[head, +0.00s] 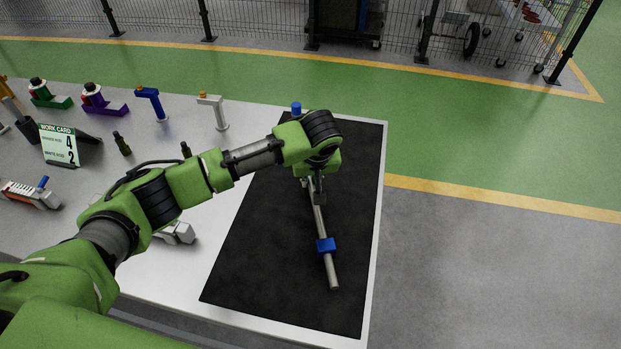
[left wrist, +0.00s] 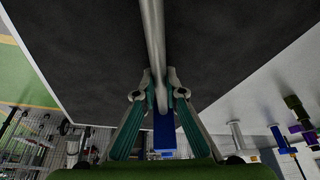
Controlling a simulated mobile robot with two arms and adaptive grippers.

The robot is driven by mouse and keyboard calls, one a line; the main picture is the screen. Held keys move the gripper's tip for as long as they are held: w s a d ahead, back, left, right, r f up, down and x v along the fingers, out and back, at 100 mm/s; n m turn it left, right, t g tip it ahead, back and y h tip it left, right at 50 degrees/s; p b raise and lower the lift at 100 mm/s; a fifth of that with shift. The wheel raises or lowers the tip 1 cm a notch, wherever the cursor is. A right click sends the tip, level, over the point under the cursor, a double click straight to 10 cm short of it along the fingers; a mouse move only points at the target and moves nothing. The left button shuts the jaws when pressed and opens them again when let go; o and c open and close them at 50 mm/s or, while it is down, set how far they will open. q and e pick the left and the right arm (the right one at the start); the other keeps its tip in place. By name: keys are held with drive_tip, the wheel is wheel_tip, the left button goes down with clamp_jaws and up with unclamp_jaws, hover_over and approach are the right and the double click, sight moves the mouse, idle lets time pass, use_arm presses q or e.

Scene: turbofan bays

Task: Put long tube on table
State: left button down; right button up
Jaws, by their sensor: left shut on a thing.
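The long tube (head: 320,220) is a thin grey rod with a blue block near its lower end. A second blue piece shows past my wrist at its far end. It lies over the black mat on the right part of the white table (head: 222,165). My left gripper (head: 316,188) is shut around the tube's middle stretch. In the left wrist view the tube (left wrist: 153,40) passes between the teal fingers of the gripper (left wrist: 160,92), with a blue block behind them. I cannot tell whether the tube touches the mat. My right gripper is not in view.
The black mat (head: 270,255) is otherwise clear. A work card (head: 59,146), blue (head: 152,103) and white (head: 214,110) angled parts, and green and purple pieces stand on the left of the table. A wire fence runs behind the green floor.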

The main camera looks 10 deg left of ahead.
use_arm(q)
drive_tip(key=shift+f, duration=0.3)
drive_tip(key=c, duration=2.1)
unclamp_jaws()
drive_tip(key=shift+f, duration=0.1)
drive_tip(key=b+v, duration=0.1)
drive_tip(key=v, duration=1.1)
